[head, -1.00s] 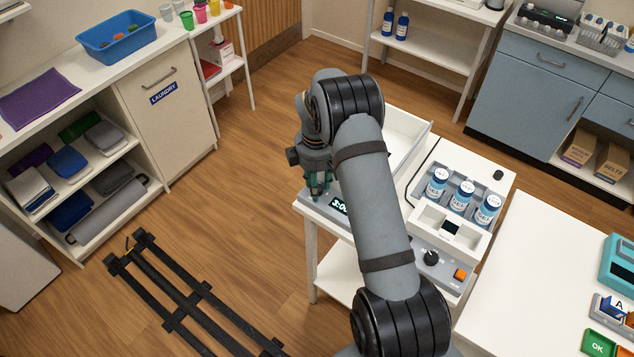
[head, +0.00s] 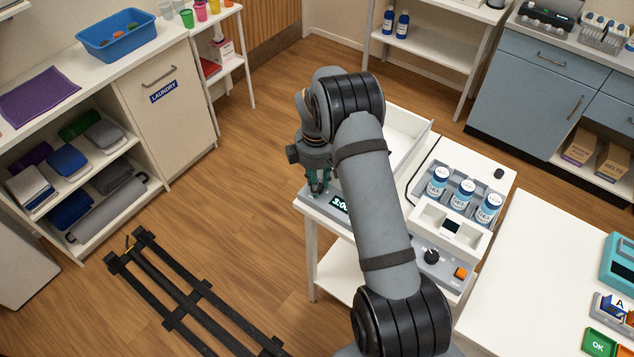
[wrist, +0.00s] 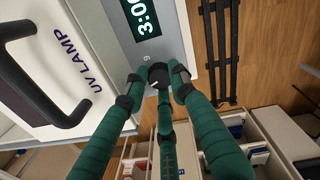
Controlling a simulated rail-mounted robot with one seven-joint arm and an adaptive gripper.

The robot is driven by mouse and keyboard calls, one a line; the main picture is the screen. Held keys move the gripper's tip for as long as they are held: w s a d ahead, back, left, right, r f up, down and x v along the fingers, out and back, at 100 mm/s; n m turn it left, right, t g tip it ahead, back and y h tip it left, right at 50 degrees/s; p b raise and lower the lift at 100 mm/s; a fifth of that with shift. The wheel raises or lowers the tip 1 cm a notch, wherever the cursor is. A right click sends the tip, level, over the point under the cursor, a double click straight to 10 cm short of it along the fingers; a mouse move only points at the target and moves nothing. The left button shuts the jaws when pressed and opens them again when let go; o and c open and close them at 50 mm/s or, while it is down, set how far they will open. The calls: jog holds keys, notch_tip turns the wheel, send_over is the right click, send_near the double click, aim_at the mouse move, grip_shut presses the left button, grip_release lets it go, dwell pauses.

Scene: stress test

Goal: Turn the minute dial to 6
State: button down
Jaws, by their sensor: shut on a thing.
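A round black dial (wrist: 159,75) with a white pointer line sits on a grey panel beside a digital display (wrist: 140,20). The display shows green-white digits starting with 3:0; the rest is cut off. It also shows in the head view (head: 340,203), partly behind my arm. My gripper (wrist: 157,84) has its green fingers closed around the dial, with dark fingertips at its sides. In the head view my gripper (head: 317,188) points down at the panel's left end, and the dial is hidden there. A small printed mark near the dial is too small to read surely.
A box labelled UV LAMP (wrist: 100,60) with a dark handle (wrist: 35,80) is close beside the fingers. To the right in the head view are several white-and-blue bottles (head: 463,193), another black knob (head: 431,256) and an orange button (head: 461,273).

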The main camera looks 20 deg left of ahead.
jog(key=shift+d+f, duration=0.1)
jog(key=m+b, duration=0.3)
jog(key=shift+f+m+b, duration=0.15)
jog(key=shift+m+b, duration=0.2)
jog(key=shift+m, duration=0.05)
jog(key=m+b, duration=0.2)
jog(key=m, duration=0.2)
jog(key=shift+s+m+b, duration=0.1)
jog(key=shift+m+b, duration=0.2)
jog(key=shift+b, duration=0.05)
jog(key=c, duration=1.7)
grip_release()
jog(key=shift+r, duration=0.2)
jog(key=shift+r, duration=0.1)
